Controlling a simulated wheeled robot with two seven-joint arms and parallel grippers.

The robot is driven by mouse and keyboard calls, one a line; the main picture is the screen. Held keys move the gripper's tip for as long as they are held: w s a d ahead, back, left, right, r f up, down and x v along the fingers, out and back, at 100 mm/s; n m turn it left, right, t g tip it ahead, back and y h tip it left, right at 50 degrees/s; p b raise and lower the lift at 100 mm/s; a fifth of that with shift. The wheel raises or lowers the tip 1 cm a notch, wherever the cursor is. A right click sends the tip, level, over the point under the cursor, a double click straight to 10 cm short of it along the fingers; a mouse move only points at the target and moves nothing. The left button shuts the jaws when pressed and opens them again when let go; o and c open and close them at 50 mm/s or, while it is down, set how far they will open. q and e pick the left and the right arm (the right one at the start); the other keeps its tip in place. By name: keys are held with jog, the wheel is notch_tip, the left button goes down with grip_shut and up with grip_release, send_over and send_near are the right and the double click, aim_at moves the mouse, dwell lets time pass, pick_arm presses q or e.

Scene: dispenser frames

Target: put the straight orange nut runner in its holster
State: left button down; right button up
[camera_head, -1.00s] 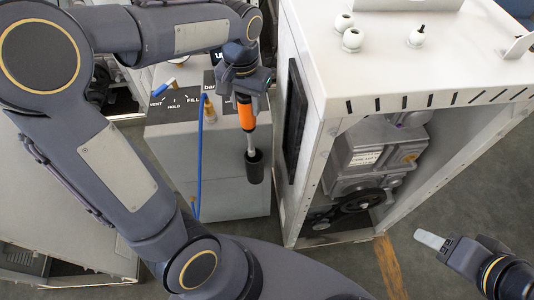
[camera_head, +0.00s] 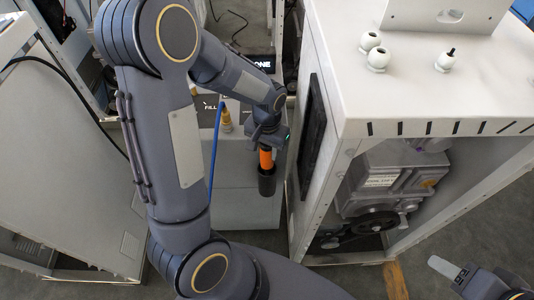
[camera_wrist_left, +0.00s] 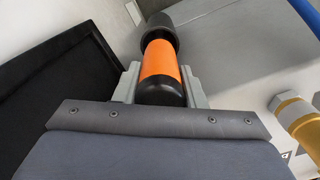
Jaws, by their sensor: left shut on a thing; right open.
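The straight orange nut runner (camera_head: 265,159) hangs upright under my left gripper (camera_head: 266,143), which is shut on its upper part. In the left wrist view the nut runner (camera_wrist_left: 160,66) shows an orange body with a black near end, between the two pale fingers of my left gripper (camera_wrist_left: 160,88). The dark cup-shaped holster (camera_head: 267,182) is in line below it, at the front of the grey cabinet. It also shows in the left wrist view (camera_wrist_left: 158,27). The orange body meets the cup's mouth; its silver shaft is hidden. My right gripper (camera_head: 444,268) is open and empty at lower right.
The white cabinet (camera_head: 425,95) stands close on the right, with a dark panel (camera_head: 312,130) on its side. A blue hose (camera_head: 215,150) and a brass fitting (camera_head: 226,120) are left of the nut runner. Several white knobs (camera_head: 376,59) sit on the white cabinet.

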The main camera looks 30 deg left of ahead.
pick_arm(q)
notch_tip(320, 180, down, 3)
jog(key=shift+r, duration=0.2)
jog(key=c, duration=1.2)
grip_release()
notch_tip(320, 180, up, 11)
jog(key=shift+f+p, duration=0.1)
jog(key=shift+p, duration=0.2)
jog(key=shift+s+r, duration=0.15)
jog(key=shift+r, duration=0.6)
jog(key=s+d+r+t+h, duration=0.1)
jog(key=s+r+t, duration=0.1)
jog(key=s, duration=0.3)
jog(key=s+d+r+t+h, duration=0.1)
jog(key=s+r, duration=0.1)
jog(key=s, duration=0.4)
jog(key=s+d+r+n+t+h, duration=0.1)
jog(key=s+d+r+t, duration=0.1)
jog(key=s, duration=0.3)
jog(key=shift+s+d+r+t+h, duration=0.1)
jog(key=shift+s+r+t+h, duration=0.2)
jog(key=shift+h, duration=0.1)
